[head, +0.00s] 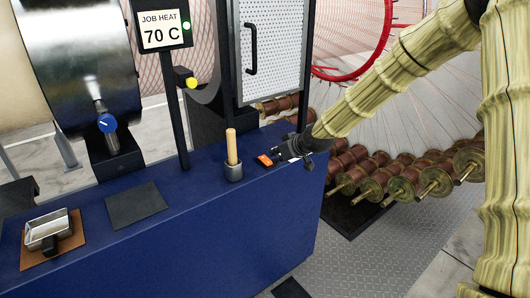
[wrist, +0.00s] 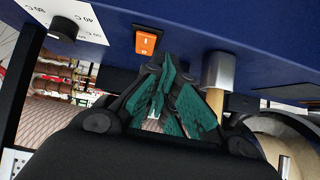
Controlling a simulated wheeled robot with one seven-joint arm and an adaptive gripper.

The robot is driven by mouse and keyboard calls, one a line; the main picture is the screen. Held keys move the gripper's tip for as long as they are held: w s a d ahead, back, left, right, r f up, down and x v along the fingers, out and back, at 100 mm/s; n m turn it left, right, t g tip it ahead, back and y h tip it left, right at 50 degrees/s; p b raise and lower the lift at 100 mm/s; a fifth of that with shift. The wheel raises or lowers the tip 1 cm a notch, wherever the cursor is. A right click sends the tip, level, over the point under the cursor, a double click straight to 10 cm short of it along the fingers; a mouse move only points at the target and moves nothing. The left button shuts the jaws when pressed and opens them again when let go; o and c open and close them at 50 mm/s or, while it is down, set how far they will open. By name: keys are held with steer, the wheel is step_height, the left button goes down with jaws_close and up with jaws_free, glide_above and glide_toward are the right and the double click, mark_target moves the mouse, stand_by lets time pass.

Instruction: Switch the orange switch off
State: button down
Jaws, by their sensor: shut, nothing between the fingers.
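The orange switch (head: 265,160) is a small rocker on a dark base near the far right end of the blue bench top. In the wrist view the orange switch (wrist: 146,41) shows pale marks, but I cannot tell which side is pressed. My gripper (head: 279,155) is low over the bench, just right of the switch in the head view. In the wrist view my gripper (wrist: 168,62) has its green-padded fingers closed together and empty, with the tips close beside the switch. I cannot tell whether they touch it.
A knob (wrist: 64,28) on a white dial plate is near the switch. A dark mat (head: 136,204) and metal tray (head: 47,230) lie left.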

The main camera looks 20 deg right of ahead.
step_height(320, 180, up, 6)
steer(key=w+d, duration=0.2)
steer(key=shift+w+t, duration=0.25)
steer(key=shift+t, duration=0.15)
steer(key=p, duration=0.2)
glide_above(265, 159)
steer(key=f, duration=0.6)
steer(key=shift+s+d, duration=0.15)
steer(key=shift+s, duration=0.15)
steer(key=shift+w+f, duration=0.2)
steer(key=shift+f, duration=0.8)
steer(key=shift+w+f, duration=0.1)
steer(key=shift+f, duration=0.95)
